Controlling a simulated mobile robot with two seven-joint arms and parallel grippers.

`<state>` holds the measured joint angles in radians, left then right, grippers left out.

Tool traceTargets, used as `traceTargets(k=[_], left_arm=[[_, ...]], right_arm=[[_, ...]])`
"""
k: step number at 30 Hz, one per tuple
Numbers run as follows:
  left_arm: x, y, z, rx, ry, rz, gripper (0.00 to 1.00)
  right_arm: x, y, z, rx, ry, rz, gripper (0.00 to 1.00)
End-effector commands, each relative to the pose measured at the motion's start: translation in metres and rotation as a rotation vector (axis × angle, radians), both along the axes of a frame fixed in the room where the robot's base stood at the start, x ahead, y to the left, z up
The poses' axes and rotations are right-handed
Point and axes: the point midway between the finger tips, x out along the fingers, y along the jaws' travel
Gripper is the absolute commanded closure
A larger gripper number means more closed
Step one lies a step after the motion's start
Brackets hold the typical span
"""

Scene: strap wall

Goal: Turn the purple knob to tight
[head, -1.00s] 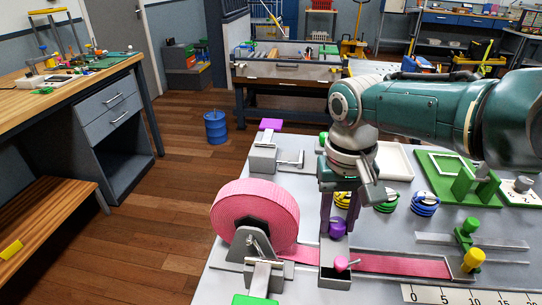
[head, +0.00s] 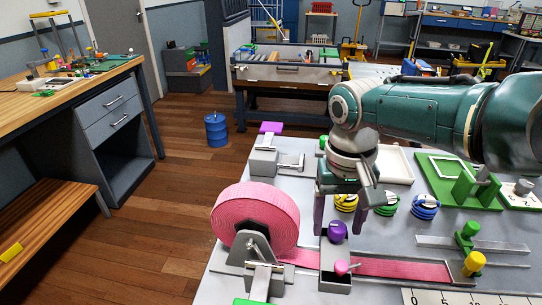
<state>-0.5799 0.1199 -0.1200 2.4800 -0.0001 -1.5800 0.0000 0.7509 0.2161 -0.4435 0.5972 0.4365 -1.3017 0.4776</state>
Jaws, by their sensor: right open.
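The purple knob (head: 337,231) sits on the far end of a grey metal block (head: 336,262) that the pink strap (head: 405,268) runs through. A pink knob (head: 341,267) with a light pin is on the block's near part. My right gripper (head: 340,225) points down at the purple knob with its fingers spread. In the picture one finger is on each side of the knob, with gaps showing between. I cannot tell the exact depth or which way the knob is set. My left gripper is not in view.
A large pink strap roll (head: 255,215) stands left on the grey table. Yellow, green and blue strap coils (head: 425,207) lie behind and right. A yellow knob (head: 474,262) and a green knob (head: 470,227) are at the right. A white tray (head: 396,165) lies farther back.

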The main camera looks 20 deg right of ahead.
Motion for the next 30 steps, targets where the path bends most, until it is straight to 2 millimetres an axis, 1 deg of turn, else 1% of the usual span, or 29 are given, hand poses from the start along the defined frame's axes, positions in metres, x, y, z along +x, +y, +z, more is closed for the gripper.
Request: traceTargets(k=[5, 9, 12, 15, 20, 30], left_arm=[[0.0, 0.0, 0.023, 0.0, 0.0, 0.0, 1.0], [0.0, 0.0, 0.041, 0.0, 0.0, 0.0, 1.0], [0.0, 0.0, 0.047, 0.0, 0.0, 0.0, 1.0], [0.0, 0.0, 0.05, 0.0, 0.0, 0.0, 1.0], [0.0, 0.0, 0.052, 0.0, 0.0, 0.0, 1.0], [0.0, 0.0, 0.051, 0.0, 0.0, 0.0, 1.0]], right_arm=[[0.001, 0.001, 0.03, 0.001, -0.003, 0.001, 0.3], [0.001, 0.001, 0.06, 0.0, -0.002, 0.0, 0.3], [0.002, 0.002, 0.077, -0.001, -0.004, 0.001, 0.3], [0.002, 0.003, 0.089, 0.0, -0.002, 0.0, 0.3], [0.001, 0.003, 0.098, 0.0, -0.001, -0.001, 0.3], [0.001, 0.003, 0.098, 0.0, 0.0, -0.001, 0.3]])
